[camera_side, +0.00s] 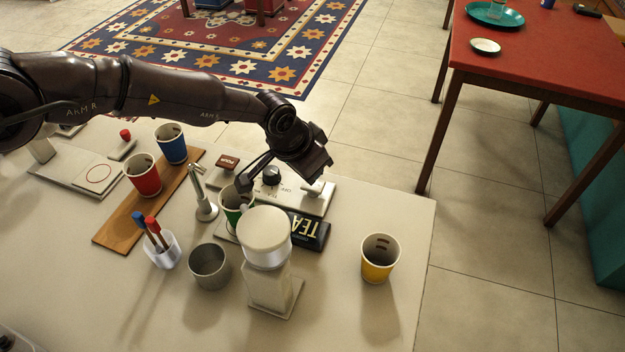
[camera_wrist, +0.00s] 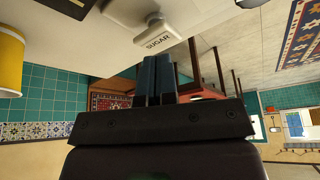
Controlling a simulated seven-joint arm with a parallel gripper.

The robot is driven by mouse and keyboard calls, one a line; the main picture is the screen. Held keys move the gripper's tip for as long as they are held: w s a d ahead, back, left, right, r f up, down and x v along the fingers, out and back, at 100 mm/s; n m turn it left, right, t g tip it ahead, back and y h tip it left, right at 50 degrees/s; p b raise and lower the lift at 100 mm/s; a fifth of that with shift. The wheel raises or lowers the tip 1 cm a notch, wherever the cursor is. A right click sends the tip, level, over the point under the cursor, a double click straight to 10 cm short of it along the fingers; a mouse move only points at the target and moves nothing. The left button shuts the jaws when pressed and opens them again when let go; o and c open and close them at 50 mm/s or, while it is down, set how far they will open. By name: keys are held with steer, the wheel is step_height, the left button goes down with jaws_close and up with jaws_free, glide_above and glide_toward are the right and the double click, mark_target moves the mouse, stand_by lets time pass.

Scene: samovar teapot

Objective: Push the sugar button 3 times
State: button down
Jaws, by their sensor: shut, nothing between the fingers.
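The white sugar button (camera_wrist: 158,38), with its SUGAR label, shows at the top middle of the wrist view. In the side view, a pale knob (camera_side: 317,188) at the right end of the white panel appears to be the same button. My gripper (camera_wrist: 153,60) is shut and empty, its two dark fingers side by side with their tips close to the label. In the side view my gripper (camera_side: 308,165) hangs over the right part of the panel, close to the knob. I cannot tell whether the fingertips touch the button.
The black TEA box (camera_side: 308,231) and white dispenser (camera_side: 266,270) stand in front of the panel. A green cup (camera_side: 232,208) stands left of my gripper. A yellow cup (camera_side: 379,260) stands right, with clear tabletop around it. A metal cup (camera_side: 209,268) is nearer.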

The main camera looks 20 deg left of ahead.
steer(key=shift+a+f, duration=0.1)
steer(key=shift+f, duration=1.55)
steer(key=shift+r, duration=1.6)
steer(key=shift+f, duration=1.7)
steer(key=shift+s, duration=0.1)
steer(key=shift+r, duration=1.65)
steer(key=shift+r, duration=0.1)
